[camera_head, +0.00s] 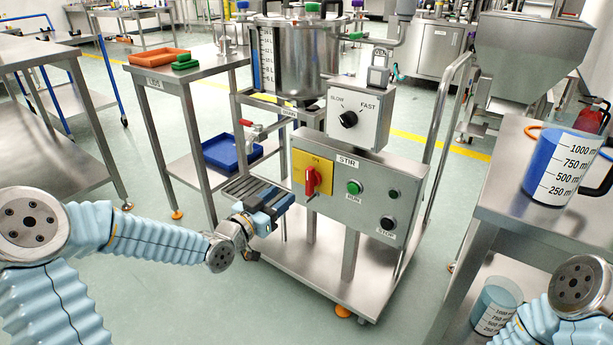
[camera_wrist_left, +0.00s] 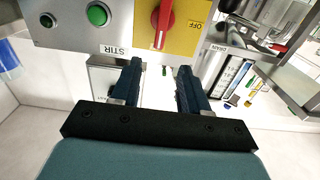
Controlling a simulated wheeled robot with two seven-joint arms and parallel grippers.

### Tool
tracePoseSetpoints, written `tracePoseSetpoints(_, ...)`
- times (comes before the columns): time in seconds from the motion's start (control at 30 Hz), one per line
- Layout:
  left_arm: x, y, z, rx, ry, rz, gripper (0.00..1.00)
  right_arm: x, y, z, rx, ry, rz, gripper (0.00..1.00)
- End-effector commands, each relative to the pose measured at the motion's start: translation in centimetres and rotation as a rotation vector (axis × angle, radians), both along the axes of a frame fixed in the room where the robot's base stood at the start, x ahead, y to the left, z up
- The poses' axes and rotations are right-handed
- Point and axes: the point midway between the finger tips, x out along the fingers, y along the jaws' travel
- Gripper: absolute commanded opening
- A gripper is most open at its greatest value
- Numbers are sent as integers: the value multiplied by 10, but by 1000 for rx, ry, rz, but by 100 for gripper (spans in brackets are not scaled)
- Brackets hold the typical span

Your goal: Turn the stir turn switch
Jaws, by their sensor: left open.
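The stir switch is a red turn knob (camera_head: 311,181) on a yellow plate (camera_head: 298,162), at the left of a grey control box (camera_head: 370,205) labelled STIR. Its handle stands roughly upright. In the left wrist view the red knob (camera_wrist_left: 162,22) and yellow plate (camera_wrist_left: 192,35) show at the top, beside an OFF mark. My left gripper (camera_head: 268,195) is just left of and a little below the knob, apart from it. In the left wrist view its two fingers (camera_wrist_left: 158,72) are spread with nothing between them. My right gripper is out of view.
A green RUN button (camera_head: 354,187) and a dark STOP button (camera_head: 387,223) sit right of the switch. A SLOW/FAST dial (camera_head: 348,119) is above. A drain valve with a red handle (camera_head: 252,126) juts out left. A blue-filled jug (camera_head: 562,165) stands on the right table.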

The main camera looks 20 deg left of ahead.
Motion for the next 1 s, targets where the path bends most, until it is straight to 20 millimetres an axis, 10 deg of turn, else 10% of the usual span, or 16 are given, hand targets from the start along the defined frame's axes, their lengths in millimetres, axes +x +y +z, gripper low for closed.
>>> tracePoseSetpoints(0.5,99,-37,0,-4,4,-1,45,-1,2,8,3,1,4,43)
tracePoseSetpoints(1.0,111,-41,-2,-3,6,0,36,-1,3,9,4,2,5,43)
